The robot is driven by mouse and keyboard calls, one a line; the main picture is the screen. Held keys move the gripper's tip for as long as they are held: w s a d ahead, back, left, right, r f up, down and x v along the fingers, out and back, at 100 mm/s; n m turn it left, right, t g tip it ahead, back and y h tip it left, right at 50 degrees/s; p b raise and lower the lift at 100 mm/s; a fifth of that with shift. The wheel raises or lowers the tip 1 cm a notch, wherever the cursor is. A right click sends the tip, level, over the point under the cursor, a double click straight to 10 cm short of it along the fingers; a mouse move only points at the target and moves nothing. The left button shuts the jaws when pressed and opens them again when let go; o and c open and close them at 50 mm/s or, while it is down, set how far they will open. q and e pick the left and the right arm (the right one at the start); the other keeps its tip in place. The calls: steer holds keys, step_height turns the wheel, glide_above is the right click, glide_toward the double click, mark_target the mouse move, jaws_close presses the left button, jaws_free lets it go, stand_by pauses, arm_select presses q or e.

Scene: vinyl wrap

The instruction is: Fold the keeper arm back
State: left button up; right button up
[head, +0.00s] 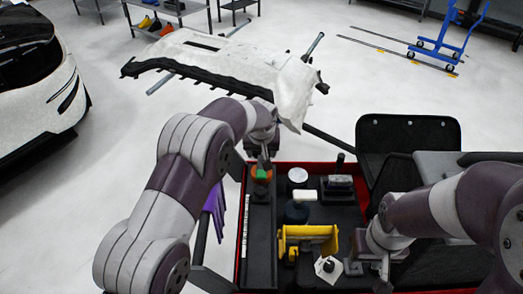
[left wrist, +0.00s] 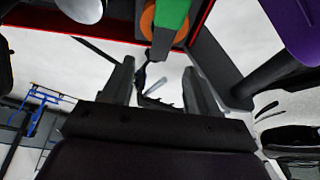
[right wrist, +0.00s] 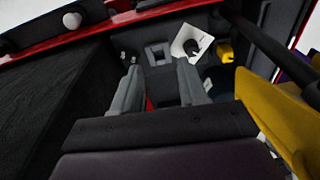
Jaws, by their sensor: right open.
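I cannot tell for sure which part is the keeper arm. A yellow bracket (head: 308,232) stands in the tool tray, and its side is large at the right of the right wrist view (right wrist: 278,110). My right gripper (head: 383,268) is low over the tray's right side, right of the bracket. In the right wrist view its fingers (right wrist: 160,88) are apart, with a dark block and a small grey square-holed piece (right wrist: 159,54) seen between and beyond them. My left gripper (head: 263,148) is above the tray's far left end. Its fingers (left wrist: 158,85) are apart and empty.
A white square with a dark knob (head: 327,266) lies near the yellow bracket. A bottle (head: 296,213), a white disc (head: 298,175) and a dark stand (head: 338,187) fill the tray. Green and orange items (head: 262,173) sit at its left. A white bumper (head: 230,62) is beyond.

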arm_select(q)
steer(key=b+v, duration=0.1)
steer(key=v, duration=1.1)
steer(key=shift+r, duration=0.4)
steer(key=shift+s+a, duration=0.1)
steer(key=shift+s, duration=0.05)
